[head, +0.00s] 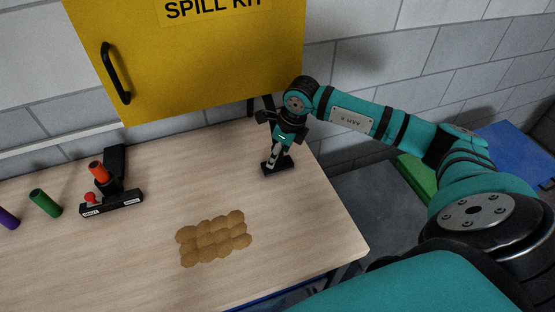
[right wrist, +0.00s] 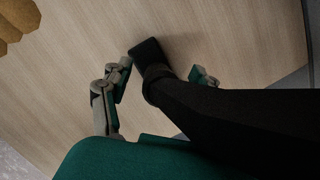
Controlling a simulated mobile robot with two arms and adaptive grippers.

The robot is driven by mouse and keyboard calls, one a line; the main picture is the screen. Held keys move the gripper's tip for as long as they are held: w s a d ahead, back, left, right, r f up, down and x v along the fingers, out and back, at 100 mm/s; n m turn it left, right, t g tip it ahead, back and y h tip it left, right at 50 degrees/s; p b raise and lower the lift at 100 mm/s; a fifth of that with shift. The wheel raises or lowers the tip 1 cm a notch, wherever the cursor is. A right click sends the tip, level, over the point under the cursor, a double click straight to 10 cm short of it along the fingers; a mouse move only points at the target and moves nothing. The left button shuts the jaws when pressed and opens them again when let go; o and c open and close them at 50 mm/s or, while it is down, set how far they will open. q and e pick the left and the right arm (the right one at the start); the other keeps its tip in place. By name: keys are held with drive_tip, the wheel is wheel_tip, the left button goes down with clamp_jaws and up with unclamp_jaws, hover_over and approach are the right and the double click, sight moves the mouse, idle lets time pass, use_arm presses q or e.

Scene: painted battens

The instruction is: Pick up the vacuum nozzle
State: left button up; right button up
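The vacuum nozzle, a black tube with a small flat foot, stands at the right end of the table; in the head view its foot (head: 268,168) shows below my right gripper (head: 279,157), and the gripper hides much of its tube. In the right wrist view the nozzle (right wrist: 225,112) runs from its foot toward the camera, between the two fingers of my right gripper (right wrist: 162,72). The fingers are apart, one on each side of it. A gap shows on the left finger's side; contact on the right side cannot be told. My left gripper is not in view.
A brown lumpy pad (head: 214,238) lies on the wooden table (head: 320,225). A black labelled fixture (head: 111,203) with red and orange parts, a green cylinder (head: 45,202) and a purple one (head: 7,217) are at left. A yellow spill kit cabinet (head: 200,65) hangs behind.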

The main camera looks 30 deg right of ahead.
clamp_jaws()
drive_tip(key=shift+r, duration=0.1)
drive_tip(key=shift+r+b, duration=0.45)
drive_tip(key=shift+r, duration=0.05)
wheel_tip(320, 180, up, 2)
drive_tip(key=shift+r+b, duration=0.2)
drive_tip(key=shift+b, duration=0.45)
drive_tip(key=s+a+b, duration=0.2)
drive_tip(key=s+a, duration=0.2)
drive_tip(key=a, duration=0.2)
drive_tip(key=s+a+r+b, duration=0.1)
drive_tip(key=s+a+b, duration=0.1)
drive_tip(key=s+a, duration=0.2)
drive_tip(key=shift+s+a+r, duration=0.2)
drive_tip(key=shift+a+r, duration=0.05)
drive_tip(key=shift+a, duration=1.55)
